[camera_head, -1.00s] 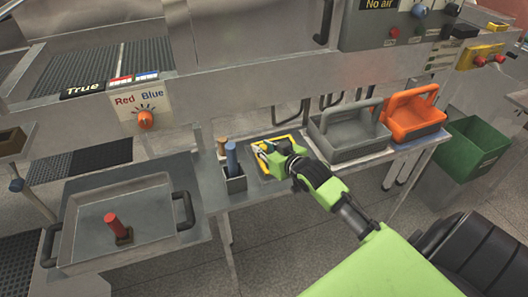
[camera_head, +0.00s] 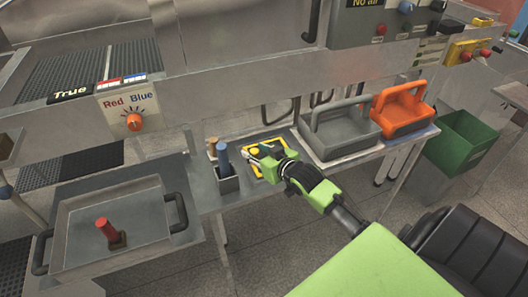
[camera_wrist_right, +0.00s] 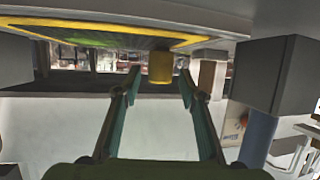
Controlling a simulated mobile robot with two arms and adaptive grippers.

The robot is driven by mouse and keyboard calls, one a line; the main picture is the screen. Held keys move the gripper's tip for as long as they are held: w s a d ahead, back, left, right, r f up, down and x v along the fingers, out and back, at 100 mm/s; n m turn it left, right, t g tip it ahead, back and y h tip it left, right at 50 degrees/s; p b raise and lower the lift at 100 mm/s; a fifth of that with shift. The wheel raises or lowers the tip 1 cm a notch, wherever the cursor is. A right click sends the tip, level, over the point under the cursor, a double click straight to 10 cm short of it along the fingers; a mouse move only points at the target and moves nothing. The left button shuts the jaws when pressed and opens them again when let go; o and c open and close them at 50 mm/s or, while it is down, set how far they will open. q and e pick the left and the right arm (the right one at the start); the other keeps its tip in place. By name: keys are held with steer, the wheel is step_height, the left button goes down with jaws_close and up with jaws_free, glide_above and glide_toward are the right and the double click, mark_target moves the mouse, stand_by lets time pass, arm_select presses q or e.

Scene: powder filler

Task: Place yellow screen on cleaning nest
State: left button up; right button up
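A yellow-rimmed frame (camera_head: 248,165), which looks like the yellow screen, lies on the grey bench. In the right wrist view, a yellow rim (camera_wrist_right: 200,39) with a greenish middle crosses the top, with a short yellow cylinder (camera_wrist_right: 160,68) by it. My right gripper (camera_head: 257,155) is low over the frame and hides part of it. In the wrist view, its fingers (camera_wrist_right: 160,80) are apart, with the yellow cylinder showing between the tips; I cannot tell whether they touch it. I cannot make out a separate cleaning nest. My left gripper is not in view.
A small holder (camera_head: 229,185) with blue and brown handles stands just left of the frame. A grey caddy (camera_head: 345,146) and orange caddy (camera_head: 405,125) stand to the right. A metal tray (camera_head: 80,225) with a red handle (camera_head: 106,229) is at left; a green bin (camera_head: 462,145) stands far right.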

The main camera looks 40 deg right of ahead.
steer(key=v, duration=1.1)
steer(key=shift+s, duration=0.2)
